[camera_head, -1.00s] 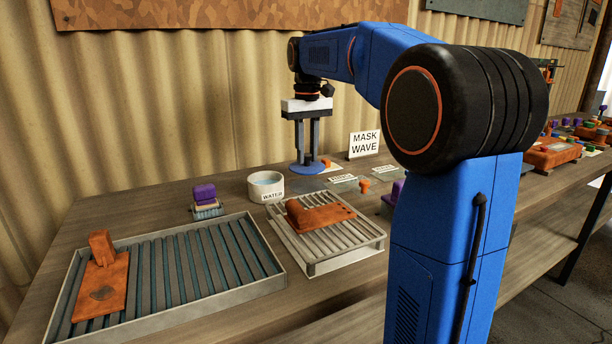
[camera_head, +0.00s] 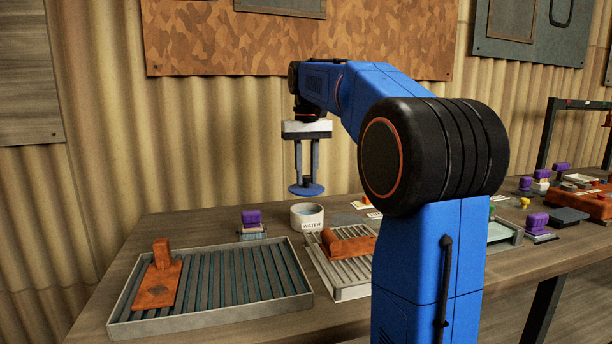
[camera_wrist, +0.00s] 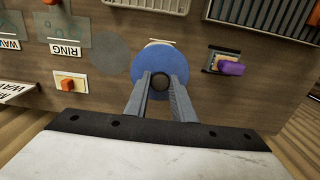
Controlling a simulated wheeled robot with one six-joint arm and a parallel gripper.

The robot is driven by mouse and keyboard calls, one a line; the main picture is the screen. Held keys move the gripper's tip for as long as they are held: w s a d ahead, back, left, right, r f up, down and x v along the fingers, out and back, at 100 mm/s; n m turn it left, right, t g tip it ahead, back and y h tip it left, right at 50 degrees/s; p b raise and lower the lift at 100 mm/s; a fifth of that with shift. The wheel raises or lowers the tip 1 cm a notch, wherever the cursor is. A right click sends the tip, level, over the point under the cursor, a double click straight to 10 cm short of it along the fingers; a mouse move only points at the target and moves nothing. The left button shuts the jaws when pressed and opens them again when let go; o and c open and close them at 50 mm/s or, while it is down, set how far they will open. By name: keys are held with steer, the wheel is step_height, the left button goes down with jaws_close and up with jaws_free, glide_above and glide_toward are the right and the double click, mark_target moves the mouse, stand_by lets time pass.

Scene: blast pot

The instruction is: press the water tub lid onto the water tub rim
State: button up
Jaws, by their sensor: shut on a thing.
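My gripper (camera_head: 306,183) is shut on the knob of the blue round water tub lid (camera_head: 298,190). It holds the lid roughly level in the air above the white water tub (camera_head: 309,224), which stands on the table and carries a WATER label. A gap shows between the lid and the tub rim. In the wrist view, the lid (camera_wrist: 147,61) hides nearly all of the tub; only a pale edge shows beyond it. The dark knob is between the fingertips (camera_wrist: 160,82). I cannot tell how exactly the lid is centred.
A purple-handled brush (camera_head: 251,218) stands left of the tub. A slatted tray (camera_head: 215,325) with an orange piece (camera_head: 157,288) and a smaller rack (camera_head: 345,293) with another orange piece lie in front. A grey disc mark (camera_wrist: 97,53) and label cards are beside the tub.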

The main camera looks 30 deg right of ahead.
mark_target(307, 188)
steer(key=shift+f, duration=2.05)
steer(key=shift+f, duration=0.85)
steer(key=o, duration=1)
steer(key=shift+o, duration=0.2)
step_height(307, 188, up, 17)
steer(key=shift+r, duration=0.2)
